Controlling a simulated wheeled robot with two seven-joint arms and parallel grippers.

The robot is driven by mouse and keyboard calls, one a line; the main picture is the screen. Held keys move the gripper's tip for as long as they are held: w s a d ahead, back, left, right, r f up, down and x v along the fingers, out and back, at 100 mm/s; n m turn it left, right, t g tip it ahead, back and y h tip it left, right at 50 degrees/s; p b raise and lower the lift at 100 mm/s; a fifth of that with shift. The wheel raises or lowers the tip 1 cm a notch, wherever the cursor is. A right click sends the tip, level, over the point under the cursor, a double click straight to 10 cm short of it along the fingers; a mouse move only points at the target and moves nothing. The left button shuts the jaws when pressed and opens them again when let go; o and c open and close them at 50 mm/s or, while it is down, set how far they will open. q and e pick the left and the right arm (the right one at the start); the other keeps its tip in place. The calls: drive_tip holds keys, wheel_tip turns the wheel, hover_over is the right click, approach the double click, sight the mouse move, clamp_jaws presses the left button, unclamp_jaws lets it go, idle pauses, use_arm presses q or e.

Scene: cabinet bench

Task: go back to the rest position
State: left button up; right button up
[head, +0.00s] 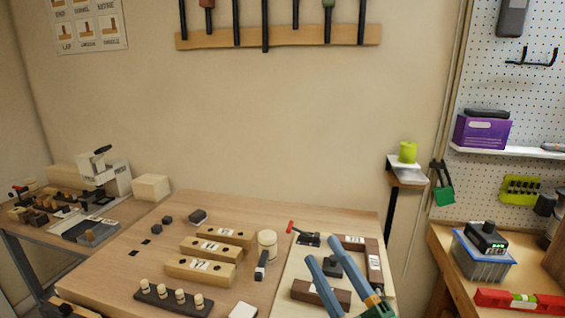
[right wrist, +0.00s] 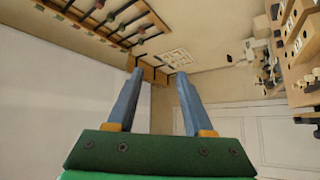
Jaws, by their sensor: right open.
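My right gripper (head: 327,262) comes in from the lower right of the head view, with two blue fingers spread apart over the pale board on the bench. In the right wrist view the same gripper (right wrist: 160,76) has its fingers apart with nothing between them. A small dark block (head: 332,267) shows between the fingers in the head view; I cannot tell the gap in height. My left gripper is in neither view.
The workbench (head: 215,292) holds labelled wooden blocks (head: 200,270), a dark peg strip (head: 172,297), a mallet (head: 264,250) and a red-handled clamp (head: 306,237). Brown blocks (head: 374,262) lie close to my right gripper. A side bench (head: 440,240) stands at right.

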drive_tip(key=s+d+f+m+g+h, duration=0.1)
drive_tip(key=d+f+m+g+h, duration=0.25)
drive_tip(key=f, duration=0.35)
drive_tip(key=s+d+f+m+g+h, duration=0.2)
drive_tip(key=d+f+m+h, duration=0.15)
drive_tip(key=f, duration=0.45)
drive_tip(key=s+d+f+m+g+h, duration=0.1)
drive_tip(key=d+f+m+g+h, duration=0.15)
drive_tip(key=f+m, duration=0.35)
drive_tip(key=s+f+m+g, duration=0.2)
drive_tip(key=s+f+g, duration=0.6)
drive_tip(key=s+f, duration=0.55)
drive_tip(key=s+f+g, duration=0.2)
drive_tip(key=s+f, duration=0.2)
drive_tip(key=f, duration=1.2)
drive_tip(key=s+d+f+g, duration=0.1)
drive_tip(key=s+d+f, duration=0.1)
drive_tip(key=s+f, duration=0.8)
drive_tip(key=shift+s+d+n, duration=0.3)
drive_tip(key=shift+s, duration=0.95)
